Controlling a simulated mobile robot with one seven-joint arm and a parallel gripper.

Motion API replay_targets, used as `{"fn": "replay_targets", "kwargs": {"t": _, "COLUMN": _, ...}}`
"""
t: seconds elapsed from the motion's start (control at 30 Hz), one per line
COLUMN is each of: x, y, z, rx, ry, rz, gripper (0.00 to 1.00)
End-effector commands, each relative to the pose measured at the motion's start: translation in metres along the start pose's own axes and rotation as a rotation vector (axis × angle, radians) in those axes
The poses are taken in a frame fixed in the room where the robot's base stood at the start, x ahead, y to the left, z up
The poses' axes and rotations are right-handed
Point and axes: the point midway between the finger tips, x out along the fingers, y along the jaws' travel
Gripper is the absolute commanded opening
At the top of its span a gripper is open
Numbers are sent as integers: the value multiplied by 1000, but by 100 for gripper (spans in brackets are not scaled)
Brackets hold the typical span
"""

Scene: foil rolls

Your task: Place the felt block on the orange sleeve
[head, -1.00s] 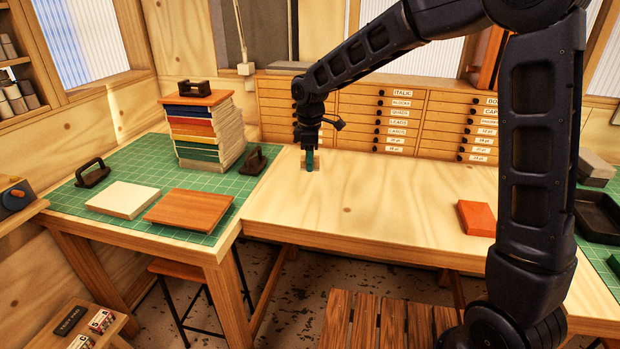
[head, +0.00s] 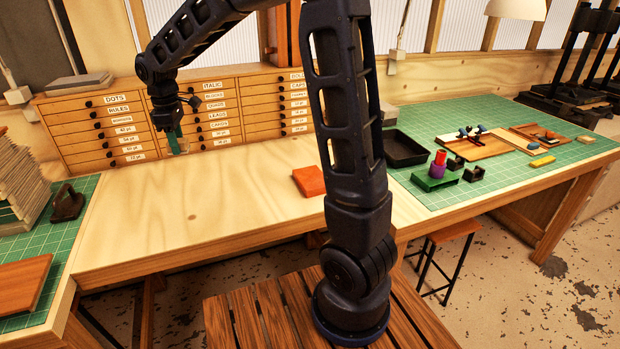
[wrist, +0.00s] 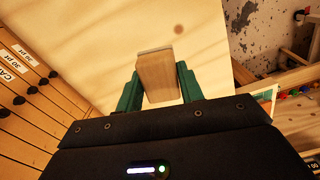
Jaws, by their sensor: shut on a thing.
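The felt block (wrist: 156,76) is a pale wooden block with a thin grey layer at its far end. In the wrist view it sits between the green fingers of my gripper (wrist: 158,74), which is shut on it. In the head view my gripper (head: 178,147) hangs over the back left of the bare wooden bench, in front of the drawers; the block is barely visible there. The orange sleeve (head: 309,181) appears as a flat orange piece lying on the bench, to the right of my gripper and nearer the front edge. They are well apart.
The drawer cabinet (head: 190,115) lines the bench's back. A black tray (head: 405,150) and a red-and-purple roll on a green block (head: 435,179) stand on the right green mat. A stack of boards (head: 20,185) is at left. The bench (head: 200,210) between is clear.

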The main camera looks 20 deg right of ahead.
Motion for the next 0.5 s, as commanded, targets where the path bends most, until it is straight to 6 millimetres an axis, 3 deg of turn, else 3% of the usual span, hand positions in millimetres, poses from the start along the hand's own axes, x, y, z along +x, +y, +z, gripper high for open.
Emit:
{"fn": "replay_targets", "kwargs": {"t": 0.2, "x": -6, "y": 46, "z": 79, "rx": 263, "ry": -4, "rz": 3, "gripper": 15}}
{"fn": "replay_targets", "kwargs": {"t": 0.5, "x": -11, "y": 83, "z": 189, "rx": 622, "ry": -6, "rz": 1, "gripper": 15}}
